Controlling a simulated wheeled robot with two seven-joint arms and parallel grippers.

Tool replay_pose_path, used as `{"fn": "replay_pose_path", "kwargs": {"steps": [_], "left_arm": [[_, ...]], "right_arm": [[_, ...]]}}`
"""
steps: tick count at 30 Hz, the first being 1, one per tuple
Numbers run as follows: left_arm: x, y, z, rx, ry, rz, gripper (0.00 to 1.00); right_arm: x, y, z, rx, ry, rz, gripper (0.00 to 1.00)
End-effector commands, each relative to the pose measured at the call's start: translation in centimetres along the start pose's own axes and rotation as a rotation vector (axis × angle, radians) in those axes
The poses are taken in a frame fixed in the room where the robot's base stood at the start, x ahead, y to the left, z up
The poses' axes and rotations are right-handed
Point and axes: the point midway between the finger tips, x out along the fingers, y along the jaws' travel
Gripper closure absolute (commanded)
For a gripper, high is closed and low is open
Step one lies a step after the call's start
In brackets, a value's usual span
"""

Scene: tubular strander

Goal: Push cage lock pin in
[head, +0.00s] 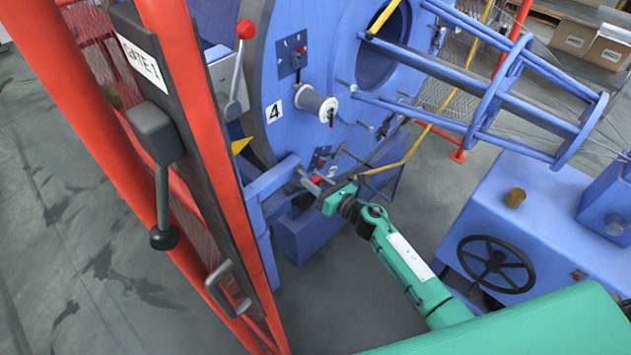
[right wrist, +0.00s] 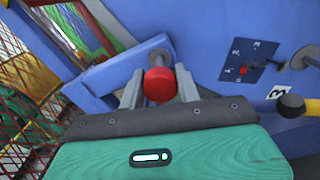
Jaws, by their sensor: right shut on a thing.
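The cage lock pin shows in the right wrist view as a red round knob (right wrist: 160,86) on a grey shank, which runs into a grey bush on a blue bracket (right wrist: 118,70). My right gripper (right wrist: 160,80) has one finger on each side of the knob and is shut on it. In the head view my right gripper (head: 318,186) is at the low front of the blue cage disc (head: 290,120), by the bracket. The knob is small there, and how deep the pin sits cannot be told. My left gripper is not in view.
The red gate post (head: 180,80) with the "GATE 1" sign and a black handle (head: 160,180) stands at left. A red-balled lever (head: 245,30) rises beside the disc. A handwheel (head: 496,264) is at right.

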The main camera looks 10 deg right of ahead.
Motion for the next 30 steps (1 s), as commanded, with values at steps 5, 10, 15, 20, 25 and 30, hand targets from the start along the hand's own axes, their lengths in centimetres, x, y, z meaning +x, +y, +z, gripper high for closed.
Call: {"fn": "replay_pose_path", "kwargs": {"steps": [5, 10, 15, 20, 25, 30], "left_arm": [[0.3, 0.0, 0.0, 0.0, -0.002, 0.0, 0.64], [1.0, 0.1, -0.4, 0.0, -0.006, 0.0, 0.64], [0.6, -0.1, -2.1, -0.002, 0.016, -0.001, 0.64], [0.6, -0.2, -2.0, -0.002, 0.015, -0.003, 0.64], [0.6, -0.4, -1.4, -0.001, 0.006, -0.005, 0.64], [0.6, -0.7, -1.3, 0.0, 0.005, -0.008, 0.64]], "right_arm": [[0.4, 0.0, -0.1, 0.0, 0.0, 0.001, 1.0], [2.4, -0.1, -0.2, -0.001, -0.001, 0.001, 1.0], [3.5, 0.0, -0.1, 0.0, 0.0, 0.0, 1.0], [3.5, 0.0, 0.1, 0.0, -0.001, 0.0, 1.0], [3.4, 0.0, 0.1, 0.0, -0.001, 0.0, 0.45], [3.4, 0.0, 0.0, 0.0, 0.0, 0.0, 0.45]]}}
